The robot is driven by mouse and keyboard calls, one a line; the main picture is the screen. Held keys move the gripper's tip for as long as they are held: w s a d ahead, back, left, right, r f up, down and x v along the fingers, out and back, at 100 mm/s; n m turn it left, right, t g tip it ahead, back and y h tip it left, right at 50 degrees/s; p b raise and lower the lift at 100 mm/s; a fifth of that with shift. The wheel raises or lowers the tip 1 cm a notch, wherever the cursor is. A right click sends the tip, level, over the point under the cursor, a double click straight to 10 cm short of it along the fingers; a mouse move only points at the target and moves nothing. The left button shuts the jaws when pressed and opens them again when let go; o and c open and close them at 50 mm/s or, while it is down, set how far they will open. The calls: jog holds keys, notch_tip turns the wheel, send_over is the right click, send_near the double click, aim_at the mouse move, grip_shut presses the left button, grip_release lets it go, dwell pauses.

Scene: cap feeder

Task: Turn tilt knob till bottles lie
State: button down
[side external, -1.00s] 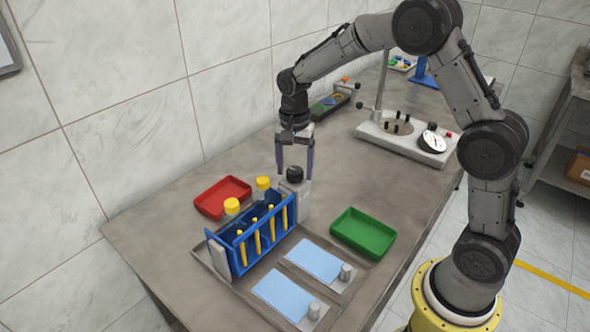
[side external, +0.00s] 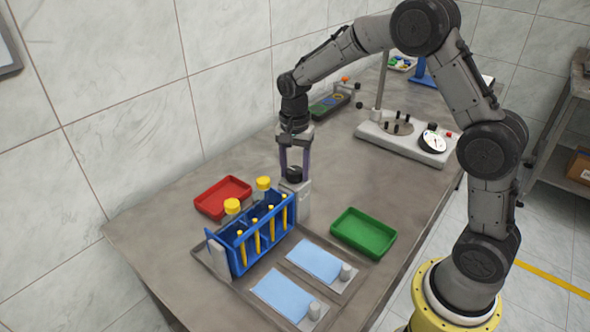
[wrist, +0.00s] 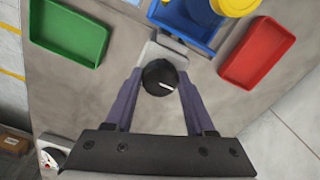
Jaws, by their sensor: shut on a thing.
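The black tilt knob (side external: 294,174) sits on a grey block (side external: 303,198) at the far end of the blue bottle rack (side external: 224,238). My gripper (side external: 295,172) points down with its purple fingers shut on the knob. In the wrist view the knob (wrist: 160,77) shows a white pointer line between the fingertips. The rack holds bottles with yellow caps, including one at the near end (side external: 232,206) and one farther back (side external: 263,184). The bottle caps face up; the bodies are mostly hidden by the rack. Yellow strips run along the rack's front.
A red tray (side external: 203,207) lies left of the rack and a green tray (side external: 363,252) right of it. Two light blue pads (side external: 315,260) lie in front. A base with a round dial (side external: 431,142) stands farther back.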

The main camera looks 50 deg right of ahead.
jog(key=m, duration=0.4)
jog(key=shift+m, duration=0.3)
jog(key=m, duration=0.4)
jog(key=shift+m, duration=0.4)
jog(key=shift+c, duration=1.8)
grip_release()
jog(key=n, duration=0.4)
jog(key=shift+n, duration=0.3)
jog(key=n, duration=0.5)
